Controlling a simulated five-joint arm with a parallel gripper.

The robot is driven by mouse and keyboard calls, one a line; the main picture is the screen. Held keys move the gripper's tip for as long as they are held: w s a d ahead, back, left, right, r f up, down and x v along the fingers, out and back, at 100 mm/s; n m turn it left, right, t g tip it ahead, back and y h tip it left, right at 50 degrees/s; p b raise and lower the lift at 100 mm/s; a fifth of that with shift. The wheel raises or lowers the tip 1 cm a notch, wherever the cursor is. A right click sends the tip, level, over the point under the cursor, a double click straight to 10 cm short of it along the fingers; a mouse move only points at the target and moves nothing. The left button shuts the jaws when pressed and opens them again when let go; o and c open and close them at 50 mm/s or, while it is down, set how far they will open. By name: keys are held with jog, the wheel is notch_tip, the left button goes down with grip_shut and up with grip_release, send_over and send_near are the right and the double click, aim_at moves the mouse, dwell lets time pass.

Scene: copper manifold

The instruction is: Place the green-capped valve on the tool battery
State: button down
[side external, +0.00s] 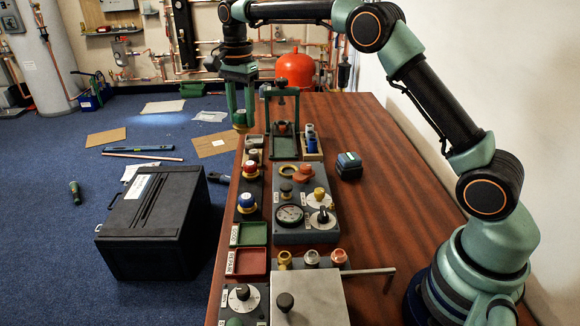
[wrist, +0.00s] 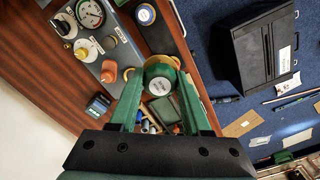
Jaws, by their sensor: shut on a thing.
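My gripper (side external: 240,104) hangs upright at the far left edge of the bench. It is shut on the green-capped valve (side external: 240,119), which has a green top and a yellowish part. In the wrist view my gripper (wrist: 158,82) has the valve (wrist: 160,68) between its fingertips, with a pale round face and a yellow rim showing. The fingers cover part of it. The tool battery (side external: 349,165), a dark block with a teal top, sits on the bare wood right of the panel. It also shows in the wrist view (wrist: 98,105), apart from the gripper, with nothing seen on it.
A green press-like stand (side external: 283,140) stands right of my gripper, with a small tray (side external: 311,148) of cylinders beside it. The grey gauge panel (side external: 305,225) fills the bench middle. More valves (side external: 250,168) line the left edge. Wood around the battery is clear.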

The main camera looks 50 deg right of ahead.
jog(key=s+d+r, duration=0.2)
jog(key=s+d, duration=0.1)
jog(key=d, duration=0.5)
jog(key=s+d+r, duration=0.3)
jog(key=d, duration=0.4)
jog(key=r, duration=0.2)
send_over(350, 157)
notch_tip(350, 157, down, 20)
jog(key=shift+d+r, duration=0.1)
jog(key=shift+d, duration=0.05)
jog(key=shift+c, duration=1.8)
grip_release()
jog(key=shift+f, duration=0.2)
jog(key=shift+r, duration=0.15)
